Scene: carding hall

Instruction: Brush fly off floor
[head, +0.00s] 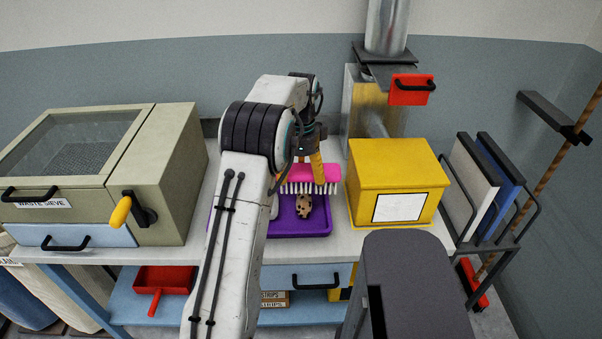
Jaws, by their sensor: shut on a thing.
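My gripper (312,143) is above the purple tray on the bench, partly hidden by my own arm. It is shut on the yellow handle of a brush (322,173) with a pink head and white bristles pointing down. The brush is over the back part of the purple tray (315,228); I cannot tell whether the bristles touch it. A tan, dark-spotted object (304,206) lies in the tray just in front of the bristles. I cannot make out any fly on the small strips of floor in view.
A yellow lidded box (393,180) stands right of the tray, and a beige sieve cabinet (165,185) with a yellow-handled crank stands left. A red dustpan (165,280) is on the lower blue shelf. A rack (485,190) of panels stands at the right.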

